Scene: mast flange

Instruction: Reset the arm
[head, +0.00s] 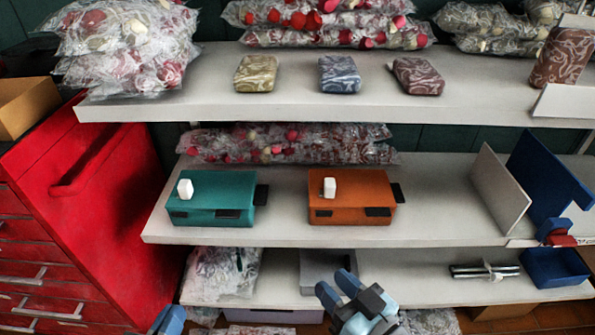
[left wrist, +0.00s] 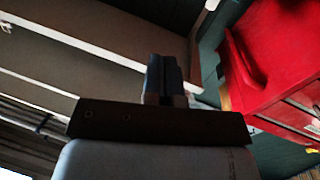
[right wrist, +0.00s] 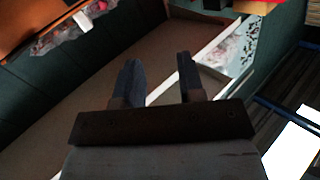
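My left gripper (head: 168,320) shows only as blue fingertips at the bottom edge of the head view, near the red cabinet. In the left wrist view its blue fingers (left wrist: 163,78) stand side by side, pressed together with nothing seen between them. My right gripper (head: 338,288) is in front of the lowest shelf at the bottom middle of the head view. Its two blue fingers stand apart. In the right wrist view the fingers (right wrist: 160,75) are also apart, with an empty gap. Neither gripper is seen touching anything.
A red drawer cabinet (head: 110,190) stands at left. The middle shelf (head: 280,232) bears a teal box (head: 208,200) and an orange box (head: 350,200). The top shelf (head: 300,105) holds bags and small patterned blocks. A blue bin (head: 555,268) sits low at right.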

